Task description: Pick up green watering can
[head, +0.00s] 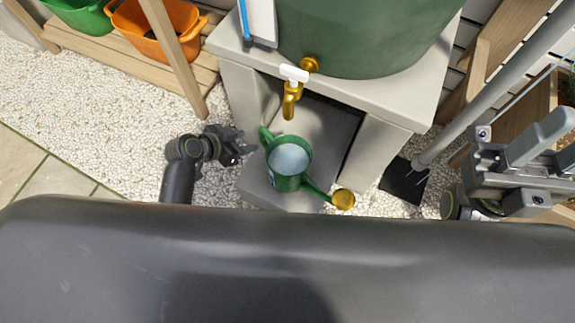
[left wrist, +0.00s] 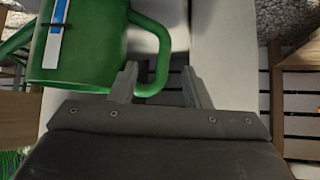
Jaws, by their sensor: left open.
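The green watering can (head: 287,183) stands upright on the grey slab under the brass tap, with a pale, water-like surface inside. Its handle is on the left and its spout with a gold rose (head: 343,199) points right. My left gripper (head: 243,149) is open, just left of the handle. In the left wrist view, the can (left wrist: 75,60) fills the upper left, with a blue and white gauge strip on its side. The handle loop (left wrist: 163,62) reaches between the open left fingers (left wrist: 160,78); contact cannot be told. My right gripper (head: 540,145) is away at the right; its jaw state is unclear.
A big green barrel (head: 365,35) with a brass tap (head: 290,98) stands on a grey stone stand (head: 390,95) above the can. The stand's legs flank the can. A wooden shelf with an orange bucket (head: 155,30) is upper left. A grey pole (head: 480,95) leans right. White gravel lies around.

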